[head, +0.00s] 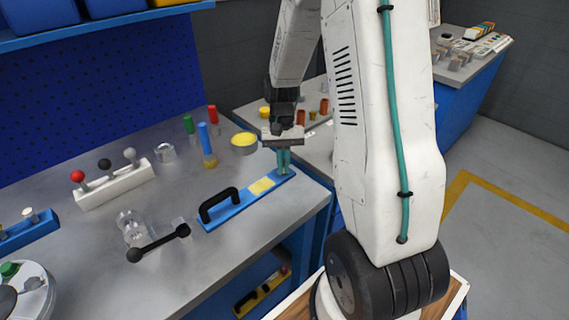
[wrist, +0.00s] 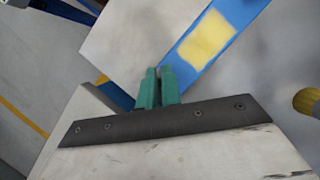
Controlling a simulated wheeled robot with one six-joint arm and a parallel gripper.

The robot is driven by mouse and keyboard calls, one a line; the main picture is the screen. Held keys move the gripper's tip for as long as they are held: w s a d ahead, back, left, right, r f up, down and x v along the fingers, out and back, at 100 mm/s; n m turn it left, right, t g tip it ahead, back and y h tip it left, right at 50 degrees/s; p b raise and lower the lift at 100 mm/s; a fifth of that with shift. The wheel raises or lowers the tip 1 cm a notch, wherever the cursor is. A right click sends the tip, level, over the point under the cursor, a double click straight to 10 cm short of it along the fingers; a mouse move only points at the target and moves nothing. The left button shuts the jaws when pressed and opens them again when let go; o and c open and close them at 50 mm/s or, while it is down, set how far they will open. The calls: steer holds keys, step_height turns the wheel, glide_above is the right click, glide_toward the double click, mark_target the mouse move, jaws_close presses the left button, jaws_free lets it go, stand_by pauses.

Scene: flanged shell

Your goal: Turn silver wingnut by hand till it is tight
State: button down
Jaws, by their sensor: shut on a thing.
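My gripper (head: 283,163) points down with its teal fingers at the far right end of a blue bar (head: 241,204) on the grey bench. The bar carries a black handle (head: 218,203) and a yellow patch (head: 262,186). In the wrist view the fingertips (wrist: 156,74) are close together over the end of the bar, with the yellow patch (wrist: 202,40) beyond them. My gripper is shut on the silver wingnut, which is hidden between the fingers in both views. How far it is seated cannot be seen.
A yellow-topped tin (head: 244,143) stands behind the bar, beside a blue-handled tool (head: 206,141). A black lever (head: 160,243) and clear jar (head: 132,226) lie left of it. A white block with ball knobs (head: 116,186) is farther left. The bench's right edge is near the bar.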

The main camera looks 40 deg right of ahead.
steer(key=m+t+y, duration=0.1)
steer(key=m, duration=0.2)
steer(key=shift+w+a+m, duration=0.1)
steer(key=shift+m, duration=0.3)
steer(key=m, duration=0.1)
steer(key=m+t, duration=0.1)
steer(key=m, duration=0.1)
steer(key=shift+w+a+m+y, duration=0.2)
steer(key=shift+m+y, duration=0.1)
steer(key=shift+y, duration=0.1)
stand_by(0.6)
steer(key=c, duration=1.6)
jaws_free()
steer(key=shift+d+r, duration=0.1)
steer(key=v, duration=0.7)
steer(key=shift+s+d+r, duration=0.1)
steer(key=shift+r, duration=0.25)
